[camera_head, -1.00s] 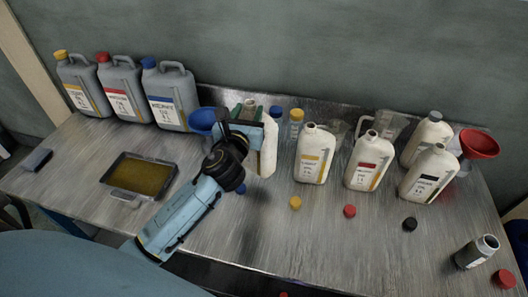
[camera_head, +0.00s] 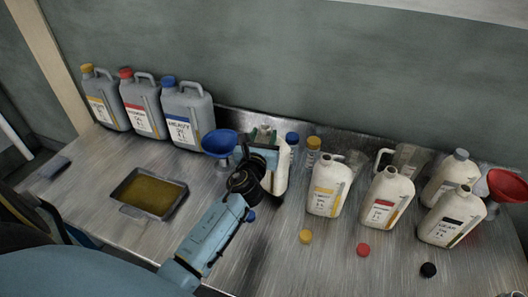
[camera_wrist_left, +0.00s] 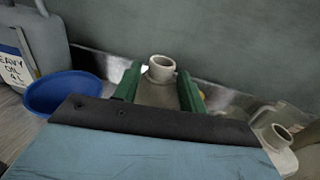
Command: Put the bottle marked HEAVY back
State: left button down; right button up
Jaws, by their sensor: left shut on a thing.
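My left gripper (camera_head: 264,146) is shut on an uncapped white bottle (camera_head: 281,172), near the middle of the table. In the left wrist view the bottle's open mouth (camera_wrist_left: 162,66) shows between the green fingers. Its label is hidden, and I cannot tell whether its base touches the table. A grey can (camera_head: 188,112) with a blue cap and a label reading HEAVY stands at the back left; part of it shows in the left wrist view (camera_wrist_left: 42,45). A blue funnel (camera_head: 220,143) is between can and gripper. My right gripper is not in view.
Several white bottles, including a yellow-labelled one (camera_head: 328,188) and a red-labelled one (camera_head: 387,197), stand to the right. Loose caps, yellow (camera_head: 305,236), red (camera_head: 363,249) and black (camera_head: 428,269), lie in front. An oil tray (camera_head: 178,207) is at left. A red funnel (camera_head: 508,186) is at far right.

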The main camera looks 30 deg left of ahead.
pick_arm(q)
jog(key=shift+f+b, duration=1)
jog(key=shift+f, duration=0.6)
jog(key=shift+f, duration=0.15)
jog(key=c, duration=0.8)
grip_release()
jog(key=shift+f, duration=0.15)
jog(key=shift+r, duration=0.25)
jog(key=v, duration=1.2)
jog(key=shift+f, duration=0.1)
